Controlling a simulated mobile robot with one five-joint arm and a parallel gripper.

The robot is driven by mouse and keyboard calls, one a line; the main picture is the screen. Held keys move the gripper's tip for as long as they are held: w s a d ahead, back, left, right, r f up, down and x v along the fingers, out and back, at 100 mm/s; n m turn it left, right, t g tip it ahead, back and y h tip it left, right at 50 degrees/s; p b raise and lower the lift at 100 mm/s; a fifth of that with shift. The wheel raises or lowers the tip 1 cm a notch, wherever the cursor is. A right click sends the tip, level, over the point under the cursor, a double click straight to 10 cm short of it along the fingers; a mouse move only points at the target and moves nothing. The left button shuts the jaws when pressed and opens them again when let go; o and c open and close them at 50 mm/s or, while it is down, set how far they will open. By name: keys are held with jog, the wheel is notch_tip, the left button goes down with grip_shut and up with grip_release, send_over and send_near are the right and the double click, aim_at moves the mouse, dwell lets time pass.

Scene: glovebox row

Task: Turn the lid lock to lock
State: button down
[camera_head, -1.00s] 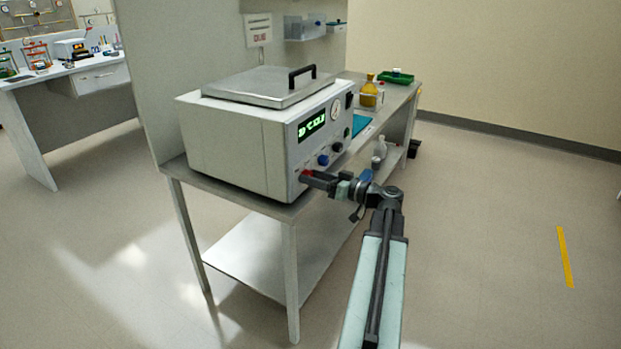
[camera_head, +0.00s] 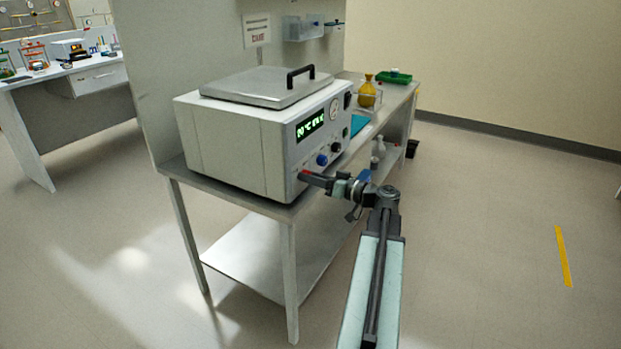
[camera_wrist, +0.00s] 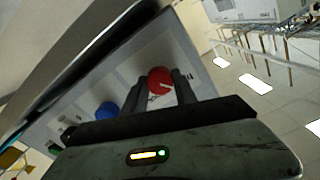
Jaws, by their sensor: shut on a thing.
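The lid lock is a round red knob (camera_wrist: 160,80) with a pale mark, low on the front panel of a white box-shaped machine (camera_head: 235,150). In the head view only a bit of red shows at my gripper's tip. My gripper (camera_head: 305,177) reaches the panel from the right. In the wrist view my gripper (camera_wrist: 157,92) has a dark finger on each side of the red knob and is shut on it. The machine's grey lid (camera_head: 265,87) with a black handle lies flat on top.
A blue knob (camera_head: 322,159) sits just beside the red one; it also shows in the wrist view (camera_wrist: 107,110). A green display (camera_head: 311,126) and a gauge are above. The machine stands on a metal table (camera_head: 240,207). Yellow bottle (camera_head: 367,92) behind. Floor at right is clear.

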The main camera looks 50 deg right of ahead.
jog(key=shift+f+m, duration=0.1)
jog(key=shift+m, duration=8.1)
jog(key=c, duration=1)
grip_release()
jog(key=v, duration=0.8)
